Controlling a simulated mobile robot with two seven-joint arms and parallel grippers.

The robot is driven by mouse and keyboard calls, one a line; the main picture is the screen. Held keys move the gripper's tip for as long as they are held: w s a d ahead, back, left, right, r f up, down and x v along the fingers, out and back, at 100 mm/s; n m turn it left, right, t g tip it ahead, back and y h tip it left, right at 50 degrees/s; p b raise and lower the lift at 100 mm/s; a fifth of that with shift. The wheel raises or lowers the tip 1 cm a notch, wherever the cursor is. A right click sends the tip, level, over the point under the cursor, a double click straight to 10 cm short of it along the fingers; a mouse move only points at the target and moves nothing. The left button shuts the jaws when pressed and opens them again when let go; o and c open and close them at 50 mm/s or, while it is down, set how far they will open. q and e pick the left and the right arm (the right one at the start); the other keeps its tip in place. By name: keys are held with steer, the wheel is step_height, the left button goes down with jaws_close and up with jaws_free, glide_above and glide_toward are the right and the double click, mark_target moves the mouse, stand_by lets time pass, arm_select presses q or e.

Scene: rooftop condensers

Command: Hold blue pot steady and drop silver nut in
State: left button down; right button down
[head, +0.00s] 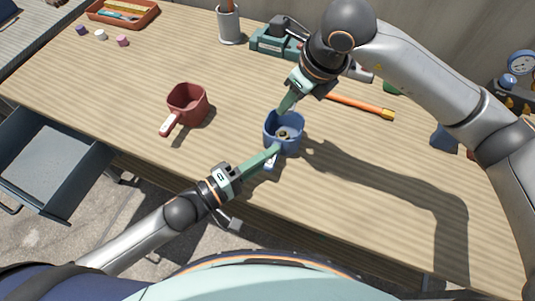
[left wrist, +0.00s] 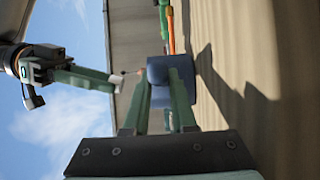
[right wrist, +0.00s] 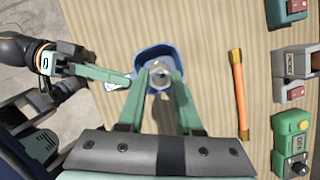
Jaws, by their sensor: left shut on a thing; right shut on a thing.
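The blue pot (head: 295,145) stands on the wooden table, with its handle toward the front. My left gripper (head: 273,152) is shut on the handle of the blue pot, which also shows in the left wrist view (left wrist: 170,70). My right gripper (head: 284,109) is over the pot, pointing down. In the right wrist view it is shut on the silver nut (right wrist: 158,74), which lines up with the mouth of the pot (right wrist: 147,54). In the head view a small dark and brassy thing (head: 284,133) shows inside the pot; I cannot tell exactly what it is.
A red pot (head: 188,103) stands to the left. An orange rod (head: 362,106) lies to the right. A grey cup (head: 229,25), a green machine (head: 270,40) and a tray (head: 122,13) are at the back. An open drawer (head: 55,160) is at the left. The table's front right is clear.

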steer(key=shift+f, duration=0.6)
steer(key=c, duration=0.5)
jaws_free()
steer(key=shift+r, duration=0.1)
steer(key=v, duration=1.1)
steer(key=shift+r, duration=0.4)
steer(key=shift+s+d, duration=0.1)
steer(key=shift+d, duration=0.05)
arm_select(q)
steer(key=shift+c, duration=1)
jaws_free()
